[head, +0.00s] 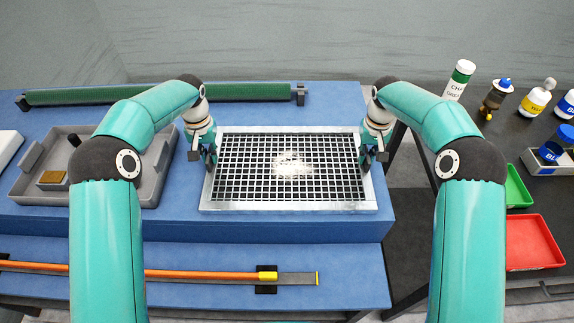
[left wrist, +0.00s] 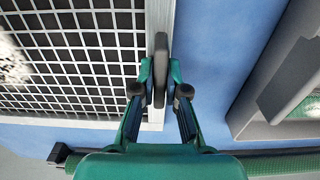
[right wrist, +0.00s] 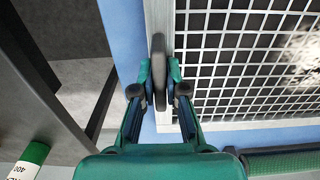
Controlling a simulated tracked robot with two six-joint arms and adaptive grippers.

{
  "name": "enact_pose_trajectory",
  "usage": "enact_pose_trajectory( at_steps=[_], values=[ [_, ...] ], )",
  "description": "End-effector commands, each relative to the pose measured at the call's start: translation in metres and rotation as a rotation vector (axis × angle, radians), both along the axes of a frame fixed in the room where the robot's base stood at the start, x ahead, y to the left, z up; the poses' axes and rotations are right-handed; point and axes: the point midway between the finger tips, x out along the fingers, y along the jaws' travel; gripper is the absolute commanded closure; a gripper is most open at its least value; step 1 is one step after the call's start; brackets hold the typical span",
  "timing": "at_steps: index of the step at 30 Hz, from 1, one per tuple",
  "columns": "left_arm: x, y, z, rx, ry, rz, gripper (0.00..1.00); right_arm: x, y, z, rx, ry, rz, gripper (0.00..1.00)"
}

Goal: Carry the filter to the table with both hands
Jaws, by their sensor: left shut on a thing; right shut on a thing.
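The filter (head: 290,204) is a flat metal frame with a white grid over a dark mesh. A patch of white fluff lies near its middle. It is at the right part of the blue bench, level as far as I can tell; whether it touches the bench is unclear. My left gripper (head: 209,163) is shut on the dark handle (left wrist: 160,68) at the filter's left side. My right gripper (head: 368,160) is shut on the matching handle (right wrist: 158,70) at its right side. The dark table (head: 400,257) stands to the right, past a gap.
A grey tray (head: 150,197) with parts lies left on the blue bench (head: 330,228). A green roller (head: 150,93) lies behind. An orange strip (head: 200,274) lies on the front step.

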Motion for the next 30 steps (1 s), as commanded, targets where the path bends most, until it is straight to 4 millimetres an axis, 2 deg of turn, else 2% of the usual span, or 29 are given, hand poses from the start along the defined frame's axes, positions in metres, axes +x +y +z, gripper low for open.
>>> enact_pose_trajectory(
  at_steps=[17,23,30],
  values=[
    [0.000,0.001,0.003,-0.001,-0.002,0.001,1.00,0.001,0.001,0.003,0.000,-0.002,0.001,1.00],
    [0.000,0.001,0.015,-0.001,-0.003,0.001,1.00,0.001,0.001,0.015,0.001,-0.002,0.001,1.00],
    [0.000,0.001,0.037,-0.001,-0.002,0.001,1.00,0.001,0.001,0.037,0.001,-0.002,0.002,1.00]
  ],
)
